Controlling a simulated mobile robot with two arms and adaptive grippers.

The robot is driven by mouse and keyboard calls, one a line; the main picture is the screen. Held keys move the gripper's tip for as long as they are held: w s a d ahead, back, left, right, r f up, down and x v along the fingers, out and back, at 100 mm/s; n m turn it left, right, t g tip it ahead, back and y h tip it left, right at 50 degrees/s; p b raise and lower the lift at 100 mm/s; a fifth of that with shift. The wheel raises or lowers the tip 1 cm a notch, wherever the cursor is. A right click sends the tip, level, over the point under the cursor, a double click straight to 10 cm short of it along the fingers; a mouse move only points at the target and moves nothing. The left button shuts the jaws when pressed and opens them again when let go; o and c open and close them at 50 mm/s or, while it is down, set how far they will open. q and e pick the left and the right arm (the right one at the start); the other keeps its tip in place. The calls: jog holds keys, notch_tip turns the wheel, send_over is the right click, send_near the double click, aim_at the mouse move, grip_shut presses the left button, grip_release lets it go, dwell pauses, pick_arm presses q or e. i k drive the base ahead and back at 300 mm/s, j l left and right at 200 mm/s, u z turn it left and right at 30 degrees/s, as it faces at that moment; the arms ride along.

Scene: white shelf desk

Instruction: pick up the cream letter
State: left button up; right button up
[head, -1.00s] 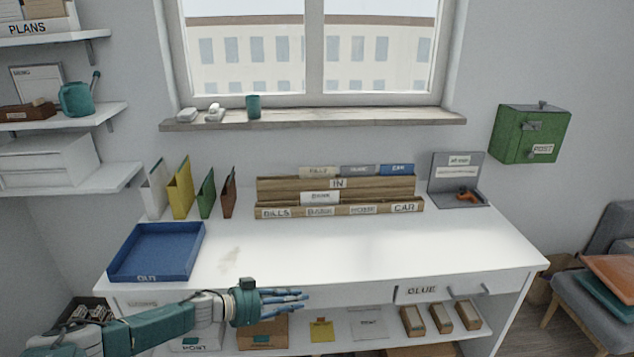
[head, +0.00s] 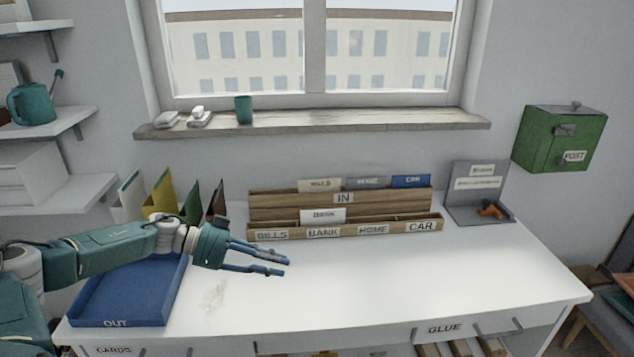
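A cream letter (head: 320,184) stands in the back row of the wooden IN rack (head: 343,199), at the left of a grey letter (head: 365,182) and a blue letter (head: 411,181). Only its upper part shows; the rack hides the rest. My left gripper (head: 286,265) is open and empty over the white desk, in front of the rack and to the left of and nearer than the cream letter. Its blue fingers point right. My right gripper is not in view.
A white letter (head: 323,216) stands in the front row. The blue OUT tray (head: 122,323) lies at left, partly behind my arm. Coloured folders (head: 163,197) stand behind it. A grey stand (head: 477,180) is at right. The desk (head: 400,280) is clear in its middle and front right.

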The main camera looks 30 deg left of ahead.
aim_at(315, 185)
jog(key=i+j, duration=1.05)
jog(key=j, duration=0.2)
